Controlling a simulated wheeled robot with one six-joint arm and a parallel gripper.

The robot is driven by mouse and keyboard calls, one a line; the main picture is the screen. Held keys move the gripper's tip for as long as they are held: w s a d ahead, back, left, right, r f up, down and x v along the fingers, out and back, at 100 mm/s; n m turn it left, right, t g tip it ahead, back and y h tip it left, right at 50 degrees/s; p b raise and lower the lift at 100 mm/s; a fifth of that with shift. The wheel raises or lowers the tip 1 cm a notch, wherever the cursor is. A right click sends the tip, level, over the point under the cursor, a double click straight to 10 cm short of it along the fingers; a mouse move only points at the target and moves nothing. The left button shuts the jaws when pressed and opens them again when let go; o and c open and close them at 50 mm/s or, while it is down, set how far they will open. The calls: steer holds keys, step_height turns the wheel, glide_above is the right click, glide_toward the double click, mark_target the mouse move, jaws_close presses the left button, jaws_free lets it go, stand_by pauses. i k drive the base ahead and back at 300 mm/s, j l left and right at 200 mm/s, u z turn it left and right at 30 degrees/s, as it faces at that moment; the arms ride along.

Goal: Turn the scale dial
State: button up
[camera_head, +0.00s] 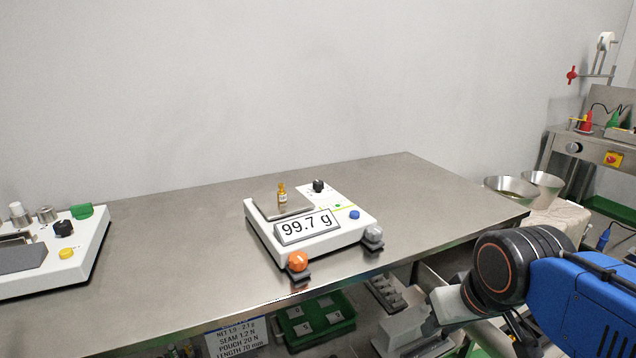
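A white scale (342,238) stands on the steel table. Its display (306,227) reads 99.7 g. A small brass-coloured weight (282,195) stands on its grey weighing plate (268,209). A black dial (318,186) sits at the back right of the scale's top, and a blue button (354,214) lies nearer the front. My arm (560,290) comes in at the lower right, in front of the table and apart from the scale. I cannot make out my gripper's fingers.
An orange knob (298,261) and a grey knob (373,233) sit at the scale's front edge. Another white device (88,248) with a black knob stands at the left. The steel table (180,270) is clear between them. Metal bowls (512,188) stand beyond its right end.

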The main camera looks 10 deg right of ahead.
mark_target(318, 185)
steer(key=l+u, duration=0.25)
steer(key=l, duration=0.15)
steer(key=k+l+u, duration=0.1)
steer(key=l+u, duration=0.15)
steer(key=k+l+u, duration=0.1)
steer(key=l+u, duration=0.2)
steer(key=l, duration=0.2)
steer(key=k+l+u, duration=0.25)
steer(key=i+l, duration=0.1)
